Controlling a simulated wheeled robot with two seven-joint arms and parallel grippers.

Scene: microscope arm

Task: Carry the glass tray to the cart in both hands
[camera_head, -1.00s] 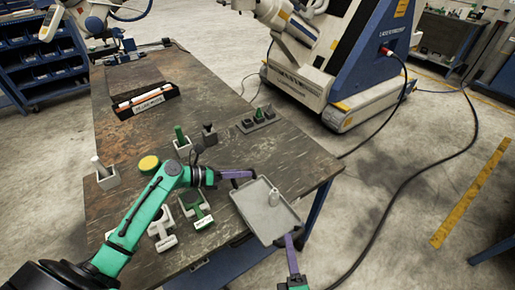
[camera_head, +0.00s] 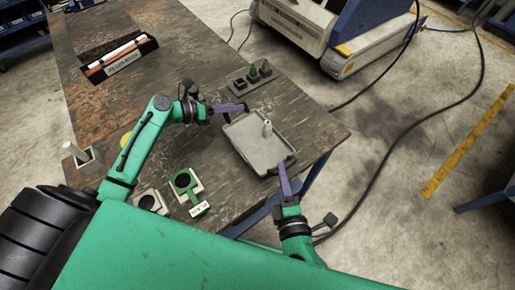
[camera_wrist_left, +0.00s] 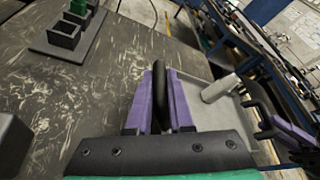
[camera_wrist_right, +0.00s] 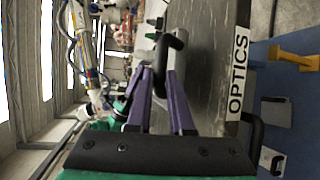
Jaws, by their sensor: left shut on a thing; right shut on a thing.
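The grey tray (camera_head: 248,148) is over the right end of the worktable, with a small pale upright cylinder (camera_head: 267,129) on it. My left gripper (camera_head: 242,108) is shut on the tray's dark handle at its far left side; the handle (camera_wrist_left: 160,87) shows between the purple fingers in the left wrist view. My right gripper (camera_head: 281,165) is shut on the handle at the near right side; that handle (camera_wrist_right: 168,55) shows in the right wrist view. The tray looks about level. I cannot tell whether it touches the tabletop.
The worktable (camera_head: 200,55) holds a dark block with sockets (camera_head: 252,77), a long box of rods (camera_head: 118,57), a green-and-white fixture (camera_head: 188,188) and a grey holder (camera_head: 83,160). A large white-and-blue machine (camera_head: 335,35) stands behind. Cables cross the floor at right.

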